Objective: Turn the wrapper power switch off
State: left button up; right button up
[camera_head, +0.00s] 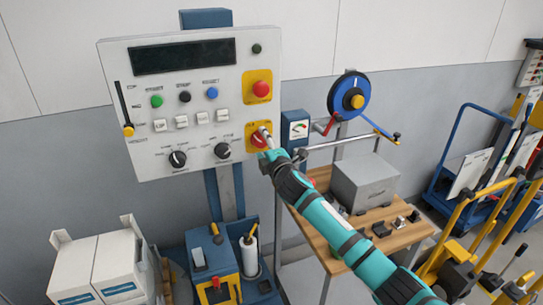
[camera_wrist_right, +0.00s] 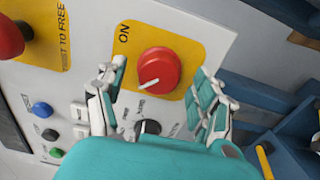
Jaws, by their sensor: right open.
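The wrapper power switch is a red rotary knob (camera_wrist_right: 160,70) on a yellow plate marked ON, at the lower right of the control panel. A short white line on the knob points down-left in the right wrist view. In the head view the knob (camera_head: 257,140) is partly covered by my right gripper (camera_head: 265,139). My right gripper (camera_wrist_right: 157,84) is open, with teal-padded fingers on either side of the knob in the wrist view. I cannot tell whether a finger touches it. My left gripper is not in view.
The panel (camera_head: 115,75) also has a red emergency button (camera_head: 261,89) on yellow, coloured push-buttons, white switches, black dials and a yellow-handled slider (camera_head: 128,129). A small gauge box (camera_head: 295,129) and a blue strap reel (camera_head: 349,97) stand to the right, above a wooden table (camera_head: 325,244).

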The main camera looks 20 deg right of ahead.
jog(key=s, duration=1.1)
jog(key=shift+d, duration=0.15)
